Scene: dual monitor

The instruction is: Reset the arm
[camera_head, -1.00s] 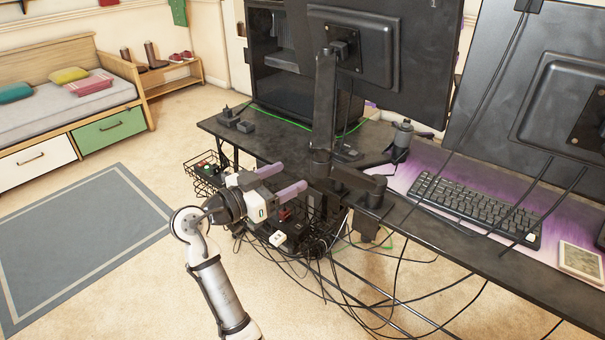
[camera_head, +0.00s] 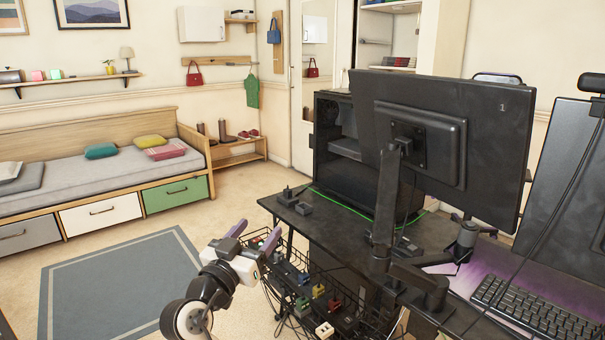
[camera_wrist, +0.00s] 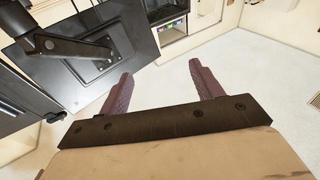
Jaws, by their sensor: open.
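My gripper (camera_head: 254,236) is in the lower middle of the head view, left of the black desk (camera_head: 318,231) and over the wire cable basket (camera_head: 283,292). Its two purple fingers are apart and empty, pointing up and away. In the wrist view my gripper (camera_wrist: 160,82) shows both fingers spread with nothing between them. The back of a monitor (camera_wrist: 92,50) shows at the upper left of the wrist view. In the head view that monitor (camera_head: 500,140) stands on an arm mount to the right of my gripper.
A second monitor (camera_head: 560,160) and a keyboard (camera_head: 535,310) are at the right. Cables and plugs fill the basket. Open floor and a grey rug (camera_head: 120,290) lie left, before a daybed (camera_head: 90,190).

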